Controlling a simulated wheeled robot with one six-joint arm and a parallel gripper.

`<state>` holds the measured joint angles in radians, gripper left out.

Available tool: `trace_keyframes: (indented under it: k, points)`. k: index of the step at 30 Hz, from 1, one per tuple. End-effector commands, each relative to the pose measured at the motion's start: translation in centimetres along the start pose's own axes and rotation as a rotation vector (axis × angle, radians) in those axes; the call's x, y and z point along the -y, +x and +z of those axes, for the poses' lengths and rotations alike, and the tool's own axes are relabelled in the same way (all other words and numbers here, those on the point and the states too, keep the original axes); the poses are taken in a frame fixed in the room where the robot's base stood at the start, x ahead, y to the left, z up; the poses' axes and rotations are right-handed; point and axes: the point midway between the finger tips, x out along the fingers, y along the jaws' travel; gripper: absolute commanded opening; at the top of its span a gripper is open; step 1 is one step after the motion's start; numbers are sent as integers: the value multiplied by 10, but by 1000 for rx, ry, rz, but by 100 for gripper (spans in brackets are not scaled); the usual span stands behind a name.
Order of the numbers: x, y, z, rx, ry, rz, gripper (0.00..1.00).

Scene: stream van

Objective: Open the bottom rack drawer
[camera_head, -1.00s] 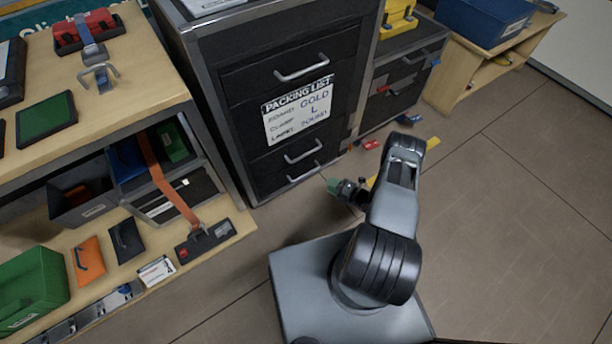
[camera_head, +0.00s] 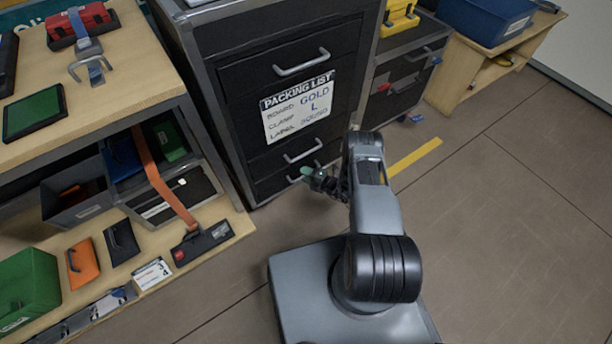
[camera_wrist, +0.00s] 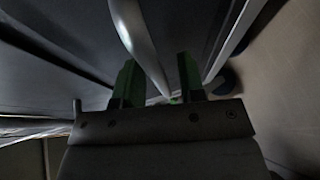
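The rack is a black cabinet with metal edges and several drawers. Its bottom drawer (camera_head: 270,187) looks closed, flush with the front. My gripper (camera_head: 307,173) is at that drawer's front, low down, and hides most of its handle. In the wrist view, my gripper (camera_wrist: 160,82) has its two green fingers apart. A pale bar handle (camera_wrist: 140,38) runs down the picture and into the gap between them. A gap shows beside the bar, so the fingers are not closed on it. Contact cannot be told.
Above are another drawer handle (camera_head: 304,151) and a packing list (camera_head: 300,107). A wooden shelf bench (camera_head: 120,60) with boxes and tools stands close on the left. A smaller drawer unit (camera_head: 405,75) stands right of the rack. The floor (camera_head: 510,200) at right is clear.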

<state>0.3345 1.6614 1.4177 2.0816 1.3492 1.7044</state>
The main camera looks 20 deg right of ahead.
Motion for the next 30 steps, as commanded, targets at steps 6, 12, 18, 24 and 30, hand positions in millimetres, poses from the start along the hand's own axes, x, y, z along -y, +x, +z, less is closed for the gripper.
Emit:
trace_keyframes:
  k: [6,12,18,24,30]
  points:
    - [0,0,0,0,0,0,37]
    - [0,0,0,0,0,0,17]
    - [0,0,0,0,0,0,0]
    - [0,0,0,0,0,0,0]
    - [0,0,-1,-1,0,0,0]
